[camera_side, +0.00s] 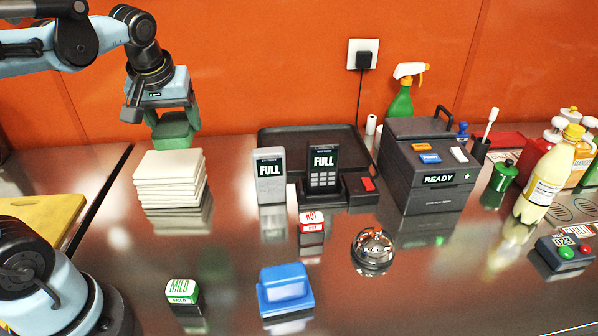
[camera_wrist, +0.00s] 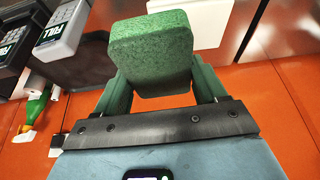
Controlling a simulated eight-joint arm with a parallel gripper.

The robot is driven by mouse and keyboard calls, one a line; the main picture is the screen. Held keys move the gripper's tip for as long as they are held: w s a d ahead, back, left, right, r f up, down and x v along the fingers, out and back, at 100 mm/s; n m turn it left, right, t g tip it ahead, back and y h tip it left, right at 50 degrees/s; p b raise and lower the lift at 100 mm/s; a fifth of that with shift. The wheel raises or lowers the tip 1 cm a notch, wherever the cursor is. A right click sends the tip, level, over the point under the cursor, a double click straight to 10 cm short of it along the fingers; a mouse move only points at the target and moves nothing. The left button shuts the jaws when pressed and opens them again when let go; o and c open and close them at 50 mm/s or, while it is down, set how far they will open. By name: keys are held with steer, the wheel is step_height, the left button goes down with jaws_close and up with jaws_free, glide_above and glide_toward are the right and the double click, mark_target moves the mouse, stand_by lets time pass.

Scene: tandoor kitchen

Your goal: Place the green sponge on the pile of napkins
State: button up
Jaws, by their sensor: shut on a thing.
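The green sponge (camera_wrist: 150,50) is held between the two fingers of my gripper (camera_wrist: 158,88) in the wrist view. In the side view my gripper (camera_side: 173,118) is at the upper left, with the sponge (camera_side: 173,131) low between its green fingers. The pile of napkins (camera_side: 168,180) is a neat white stack on the steel counter, just below the sponge in the side view. A pale surface at the top of the wrist view (camera_wrist: 215,22) appears to be the napkins. I cannot tell the exact gap between sponge and pile.
A grey handset (camera_side: 270,176) and a dark handset with its base (camera_side: 323,168) stand right of the napkins, before a black tray (camera_side: 290,138). A dark box marked READY (camera_side: 428,170) stands further right. A blue stamp-like block (camera_side: 285,290) and a MILD block (camera_side: 183,292) lie in front.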

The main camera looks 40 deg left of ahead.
steer(key=a+f, duration=0.1)
steer(key=a, duration=0.1)
steer(key=a+f, duration=0.2)
steer(key=a, duration=0.1)
steer(key=a+f, duration=0.1)
steer(key=a, duration=0.2)
steer(key=shift+f, duration=2.4)
steer(key=shift+f, duration=0.1)
steer(key=o, duration=1)
steer(key=v, duration=1.2)
steer(key=d+f+m+t+h, duration=0.1)
steer(key=d+f+m+t, duration=0.1)
steer(key=d, duration=0.5)
steer(key=w+d+f+m+t+h, duration=0.1)
steer(key=d+f+m+t+h, duration=0.1)
steer(key=d+f+m, duration=0.3)
steer(key=d+m, duration=0.2)
steer(key=d, duration=0.1)
steer(key=shift+w+d+f, duration=0.25)
steer(key=shift+f, duration=0.05)
